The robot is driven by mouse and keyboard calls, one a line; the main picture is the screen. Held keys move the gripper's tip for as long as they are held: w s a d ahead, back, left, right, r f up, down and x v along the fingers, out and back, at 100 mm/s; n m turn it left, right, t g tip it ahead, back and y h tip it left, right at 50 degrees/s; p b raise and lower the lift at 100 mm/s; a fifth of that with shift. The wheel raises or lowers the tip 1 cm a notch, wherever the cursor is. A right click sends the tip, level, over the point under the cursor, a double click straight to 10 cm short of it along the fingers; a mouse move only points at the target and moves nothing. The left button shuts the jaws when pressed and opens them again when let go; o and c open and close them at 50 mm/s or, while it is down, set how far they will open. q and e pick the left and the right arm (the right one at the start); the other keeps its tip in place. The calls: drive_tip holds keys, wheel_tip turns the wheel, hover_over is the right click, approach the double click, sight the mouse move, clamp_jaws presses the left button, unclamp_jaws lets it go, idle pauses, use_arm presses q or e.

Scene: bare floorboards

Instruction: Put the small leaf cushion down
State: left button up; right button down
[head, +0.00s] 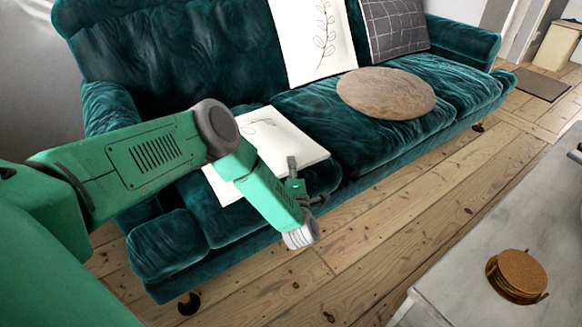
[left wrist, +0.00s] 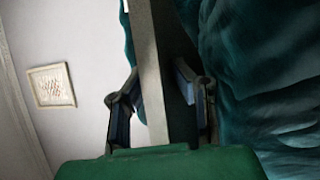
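The small leaf cushion (head: 305,146), white with a thin leaf drawing, lies roughly level over the left part of the green sofa's seat in the head view. My left forearm hides part of it. My left gripper (head: 306,186) is at its front right edge, one finger above and one below. In the left wrist view the cushion's edge (left wrist: 152,60) runs between the two fingers of the gripper (left wrist: 158,85), which look closed on it. I cannot tell whether the cushion touches the seat. My right gripper is not in view.
The green sofa (head: 190,60) also holds a large leaf cushion (head: 312,40), a dark grid cushion (head: 395,28) and a round brown cushion (head: 386,93). A grey table (head: 450,285) with round cork coasters (head: 520,272) stands at lower right. Bare floorboards lie between.

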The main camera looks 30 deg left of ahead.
use_arm(q)
drive_tip(key=shift+s, duration=0.1)
drive_tip(key=s+d+f+m+g+h+p, duration=0.15)
drive_tip(key=s+d+m+h+p, duration=0.25)
drive_tip(key=s+d+m+h, duration=0.45)
drive_tip(key=s+d+f+m+g+h+p, duration=0.1)
drive_tip(key=s+d+f+m+h+p, duration=0.3)
drive_tip(key=d, duration=0.7)
drive_tip(key=s+a+r+m+g, duration=0.2)
drive_tip(key=s+a+m+g, duration=0.1)
drive_tip(key=s, duration=0.6)
drive_tip(key=s+a+r+m+g, duration=0.2)
drive_tip(key=s+a+m+g, duration=0.2)
drive_tip(key=s, duration=0.5)
drive_tip(key=s+a+r+m+g, duration=0.2)
drive_tip(key=s+a+m+g, duration=0.1)
drive_tip(key=s+m+g, duration=0.2)
drive_tip(key=s+m, duration=0.2)
drive_tip(key=s, duration=0.1)
drive_tip(key=shift+s+a+r, duration=0.15)
drive_tip(key=shift+s+a, duration=0.05)
drive_tip(key=shift+s, duration=0.2)
